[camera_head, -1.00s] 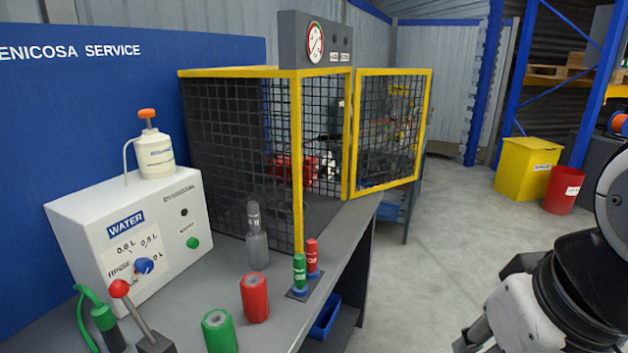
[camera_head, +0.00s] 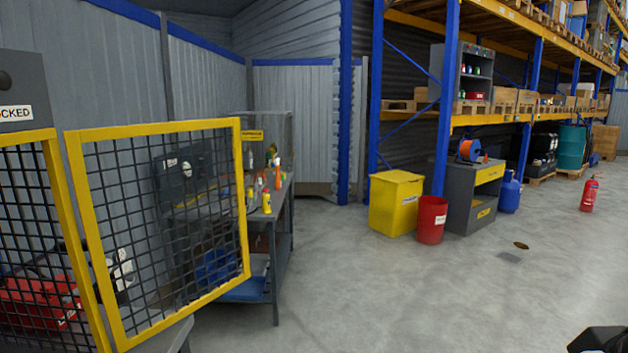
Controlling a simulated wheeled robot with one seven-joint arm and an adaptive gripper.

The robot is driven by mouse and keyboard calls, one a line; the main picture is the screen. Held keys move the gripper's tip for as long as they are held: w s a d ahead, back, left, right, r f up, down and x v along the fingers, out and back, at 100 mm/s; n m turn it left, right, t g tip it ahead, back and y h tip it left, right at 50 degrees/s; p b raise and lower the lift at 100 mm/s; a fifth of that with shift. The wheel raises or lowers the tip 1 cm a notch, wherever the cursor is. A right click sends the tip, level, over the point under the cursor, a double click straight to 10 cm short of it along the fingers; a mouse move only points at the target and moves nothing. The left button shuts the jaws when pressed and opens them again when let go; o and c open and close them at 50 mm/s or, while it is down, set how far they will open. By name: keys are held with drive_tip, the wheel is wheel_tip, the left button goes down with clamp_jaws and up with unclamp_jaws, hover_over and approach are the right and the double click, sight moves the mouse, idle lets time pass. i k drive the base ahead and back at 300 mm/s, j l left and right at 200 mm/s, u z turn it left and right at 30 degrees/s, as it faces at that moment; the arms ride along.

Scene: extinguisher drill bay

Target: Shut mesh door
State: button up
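The mesh door (camera_head: 247,200) is a yellow-framed panel with dark wire mesh at the left of the head view. It stands swung open, out to the right of the cage. The cage front (camera_head: 56,190), also yellow-framed mesh, is cut off by the left edge. A red object (camera_head: 38,303) and a white and black part (camera_head: 122,270) show behind mesh at the lower left. A dark piece of my arm shows at the bottom right corner, well apart from the door. My gripper's fingers are not in view.
A workbench with bottles (camera_head: 278,222) stands behind the door. A yellow bin (camera_head: 396,203), a red bucket (camera_head: 432,219) and a grey cabinet (camera_head: 470,200) stand before the blue racking. A red extinguisher (camera_head: 589,194) stands at far right.

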sight(73, 139)
drive_tip(key=i+l+u, duration=0.1)
drive_tip(key=i+u, duration=0.25)
drive_tip(key=i, duration=0.15)
drive_tip(key=i+l+u, duration=0.25)
drive_tip(key=i+u, duration=0.15)
drive_tip(key=i, duration=0.15)
drive_tip(key=i+l+u, duration=0.35)
drive_tip(key=i+l, duration=0.05)
drive_tip(key=i, duration=0.05)
